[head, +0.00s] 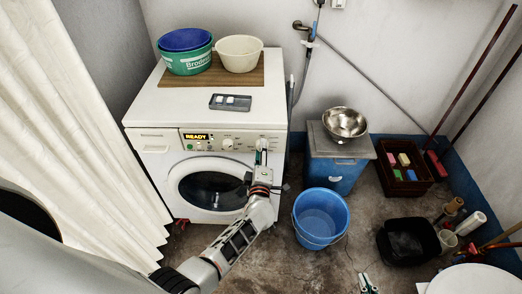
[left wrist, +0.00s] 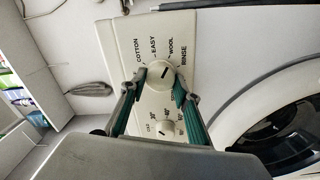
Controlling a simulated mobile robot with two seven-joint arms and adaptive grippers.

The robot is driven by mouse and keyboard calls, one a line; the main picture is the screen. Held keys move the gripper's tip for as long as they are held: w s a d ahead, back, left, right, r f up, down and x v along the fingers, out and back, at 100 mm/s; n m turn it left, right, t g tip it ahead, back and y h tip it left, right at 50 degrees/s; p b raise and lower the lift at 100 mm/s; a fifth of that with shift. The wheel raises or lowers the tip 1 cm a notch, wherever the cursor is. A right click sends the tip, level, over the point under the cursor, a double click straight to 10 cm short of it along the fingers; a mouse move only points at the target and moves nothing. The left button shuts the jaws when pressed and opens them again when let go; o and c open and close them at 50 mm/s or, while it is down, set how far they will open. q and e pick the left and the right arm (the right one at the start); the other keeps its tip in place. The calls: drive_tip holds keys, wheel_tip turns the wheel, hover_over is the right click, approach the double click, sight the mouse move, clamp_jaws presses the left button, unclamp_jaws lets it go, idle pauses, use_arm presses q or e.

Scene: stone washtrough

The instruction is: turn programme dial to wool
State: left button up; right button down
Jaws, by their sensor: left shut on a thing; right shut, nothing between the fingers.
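The washing machine (head: 207,120) stands at the back left, its panel display reading READY. My left gripper (head: 261,158) is at the right part of that panel and covers the programme dial. In the left wrist view the programme dial (left wrist: 157,73) is a round pale knob ringed by COTTON, EASY, WOOL and RINSE. My left gripper's green fingertips (left wrist: 160,77) are shut on it from both sides. A dark mark shows on the knob, but I cannot tell exactly which label it faces. My right gripper (head: 369,283) is shut and empty at the bottom edge of the head view.
A temperature dial (left wrist: 163,127) sits close beside the programme dial. The round door (head: 212,188) is below the panel. A blue bucket (head: 320,217) and a blue bin (head: 333,172) with a steel bowl (head: 344,123) stand right of the machine. A white curtain (head: 70,120) hangs at left.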

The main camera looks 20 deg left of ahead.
use_arm(q)
drive_tip(key=o, duration=1.1)
drive_tip(key=v, duration=0.7)
drive_tip(key=shift+s+d, duration=0.1)
drive_tip(key=shift+s, duration=0.2)
